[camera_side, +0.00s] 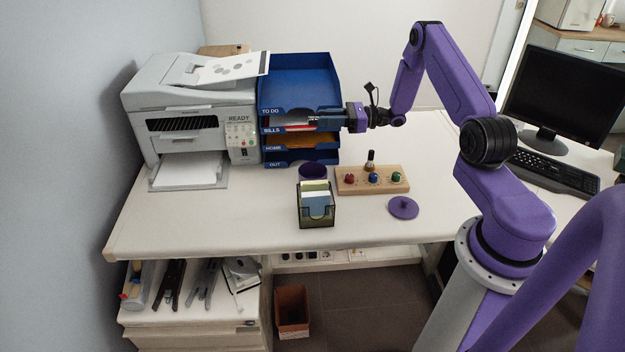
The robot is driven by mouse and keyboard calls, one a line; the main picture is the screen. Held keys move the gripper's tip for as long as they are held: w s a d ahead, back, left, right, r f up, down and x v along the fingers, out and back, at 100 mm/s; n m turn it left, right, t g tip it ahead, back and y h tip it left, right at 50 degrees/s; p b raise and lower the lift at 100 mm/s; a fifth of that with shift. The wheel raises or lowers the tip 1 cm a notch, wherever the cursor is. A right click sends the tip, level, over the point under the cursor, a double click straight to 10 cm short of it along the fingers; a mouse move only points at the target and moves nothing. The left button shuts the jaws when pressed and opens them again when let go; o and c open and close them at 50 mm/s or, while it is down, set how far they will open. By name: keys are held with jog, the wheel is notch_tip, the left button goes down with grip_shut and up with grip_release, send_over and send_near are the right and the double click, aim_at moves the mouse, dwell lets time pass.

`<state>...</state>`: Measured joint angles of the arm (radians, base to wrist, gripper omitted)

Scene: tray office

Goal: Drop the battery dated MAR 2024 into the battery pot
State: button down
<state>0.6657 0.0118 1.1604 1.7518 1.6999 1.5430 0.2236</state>
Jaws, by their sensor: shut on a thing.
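My gripper (322,121) reaches left from the wrist to the front of the BILLS level of the blue tray stack (300,85). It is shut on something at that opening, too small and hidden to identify. White paper and a thin red strip show just left of the fingers. No battery can be made out and no MAR 2024 date is readable. A purple round pot (312,171) stands behind the mesh card holder, partly hidden by it. A purple round lid (403,207) with a knob lies flat on the desk to the right.
A wooden block (350,187) with red, blue and green knobs sits right of the pot, a dark upright object (370,158) at its back. The mesh holder (317,219) contains cards. A printer (190,120) stands left. The front-left desk is clear.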

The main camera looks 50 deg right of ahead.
jog(key=shift+s+a+f, duration=0.1)
jog(key=shift+a+f, duration=0.05)
jog(key=shift+f, duration=2.55)
jog(key=shift+a+f, duration=0.1)
jog(key=shift+f, duration=2.55)
jog(key=c, duration=0.8)
grip_release()
jog(key=v, duration=1.7)
jog(key=shift+s+d+r, duration=0.1)
jog(key=shift+s+d, duration=0.05)
jog(key=shift+d, duration=0.05)
